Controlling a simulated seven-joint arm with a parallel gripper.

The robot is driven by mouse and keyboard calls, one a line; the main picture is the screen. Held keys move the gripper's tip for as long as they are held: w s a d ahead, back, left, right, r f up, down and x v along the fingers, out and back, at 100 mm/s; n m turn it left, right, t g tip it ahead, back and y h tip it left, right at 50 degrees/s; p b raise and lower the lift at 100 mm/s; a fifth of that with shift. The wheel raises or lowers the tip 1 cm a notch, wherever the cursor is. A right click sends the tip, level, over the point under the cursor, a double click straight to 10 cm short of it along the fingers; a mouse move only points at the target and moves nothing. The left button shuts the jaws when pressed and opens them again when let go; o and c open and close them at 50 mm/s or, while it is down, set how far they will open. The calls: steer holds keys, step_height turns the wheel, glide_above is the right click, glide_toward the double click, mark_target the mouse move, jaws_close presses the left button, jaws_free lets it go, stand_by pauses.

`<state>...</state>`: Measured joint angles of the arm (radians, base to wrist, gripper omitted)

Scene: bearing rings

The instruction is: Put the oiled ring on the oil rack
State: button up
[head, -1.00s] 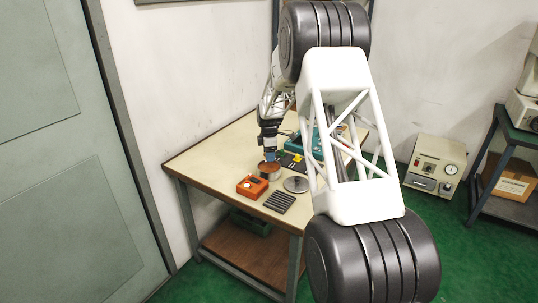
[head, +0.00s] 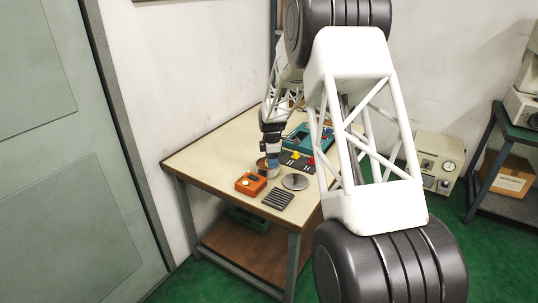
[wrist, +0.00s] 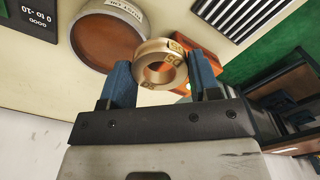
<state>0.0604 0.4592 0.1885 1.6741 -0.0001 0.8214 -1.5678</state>
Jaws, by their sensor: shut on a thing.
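My gripper (wrist: 161,75) is shut on a bronze-coloured ring (wrist: 148,76) with dark markings, held between its two blue fingers in the wrist view. The ring's surface looks slightly shiny; I cannot tell whether oil coats it. A round pan of brown liquid (wrist: 104,42) with a labelled rim lies beside the ring in that view.
A dark plate with yellow and red pieces (head: 296,160) and a teal tray (head: 318,139) are farther back. The table's left part is bare.

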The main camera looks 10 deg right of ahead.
glide_above(278, 196)
steer(key=shift+s+f, duration=0.1)
steer(key=shift+f, duration=0.15)
steer(key=shift+f, duration=0.1)
stand_by(0.5)
steer(key=shift+f, duration=1.9)
steer(key=shift+f, duration=1.45)
stand_by(2.0)
steer(key=o, duration=1.1)
